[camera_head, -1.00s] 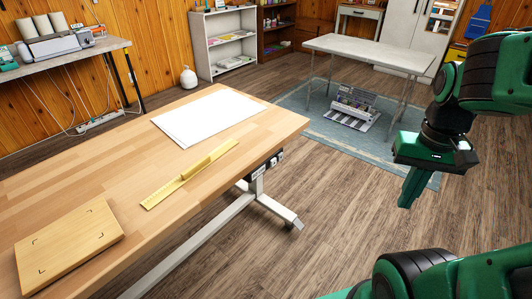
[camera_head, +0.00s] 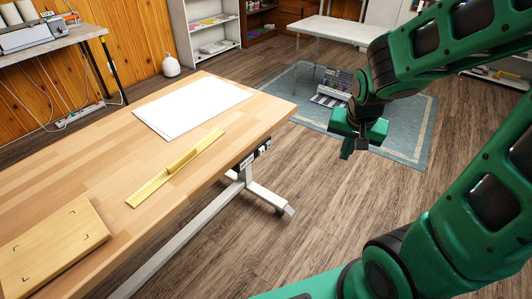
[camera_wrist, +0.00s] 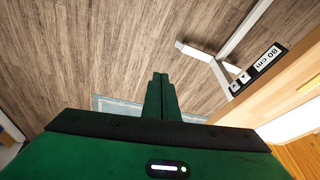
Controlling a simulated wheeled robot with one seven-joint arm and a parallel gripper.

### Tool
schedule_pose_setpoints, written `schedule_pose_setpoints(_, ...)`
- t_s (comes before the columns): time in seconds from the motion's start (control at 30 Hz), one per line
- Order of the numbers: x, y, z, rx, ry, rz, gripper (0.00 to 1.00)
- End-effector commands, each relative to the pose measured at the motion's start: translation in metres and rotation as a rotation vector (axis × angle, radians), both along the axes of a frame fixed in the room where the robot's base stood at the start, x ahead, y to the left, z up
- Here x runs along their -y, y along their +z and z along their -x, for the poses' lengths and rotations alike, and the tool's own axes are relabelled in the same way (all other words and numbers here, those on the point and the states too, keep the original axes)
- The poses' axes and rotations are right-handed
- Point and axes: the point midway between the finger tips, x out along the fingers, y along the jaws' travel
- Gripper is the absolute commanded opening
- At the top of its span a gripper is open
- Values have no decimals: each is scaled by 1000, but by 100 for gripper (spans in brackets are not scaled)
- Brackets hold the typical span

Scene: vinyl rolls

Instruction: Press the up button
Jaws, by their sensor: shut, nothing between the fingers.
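The wooden desk (camera_head: 105,150) carries a dark control panel on its right edge, under the top. In the wrist view the panel (camera_wrist: 262,68) shows a display reading "80 cm" and two small buttons (camera_wrist: 240,81) with light arrow marks. I cannot tell clearly which arrow points up. My green gripper (camera_head: 346,154) is shut and empty, in the air to the right of the panel. In the wrist view its fingertips (camera_wrist: 160,76) are together, left of the panel and apart from it.
White paper (camera_head: 190,108), a yellow ruler (camera_head: 175,168) and a wooden board (camera_head: 50,248) lie on the desk. The desk's pale metal leg and foot (camera_head: 268,197) stand below the panel. The floor between desk and gripper is clear. A white table (camera_head: 335,30) stands behind.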

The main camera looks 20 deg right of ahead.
Motion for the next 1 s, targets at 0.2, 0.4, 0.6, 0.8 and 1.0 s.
schedule_pose_setpoints(0.2, -67, -44, -81, 205, -34, -50, 0)
schedule_pose_setpoints(0.4, -118, -66, -117, 331, -57, -137, 0)
schedule_pose_setpoints(0.6, -137, -72, -127, 374, -67, -177, 0)
schedule_pose_setpoints(0.8, -136, -72, -127, 378, -69, -178, 0)
schedule_pose_setpoints(1.0, -135, -74, -129, 377, -70, -178, 0)
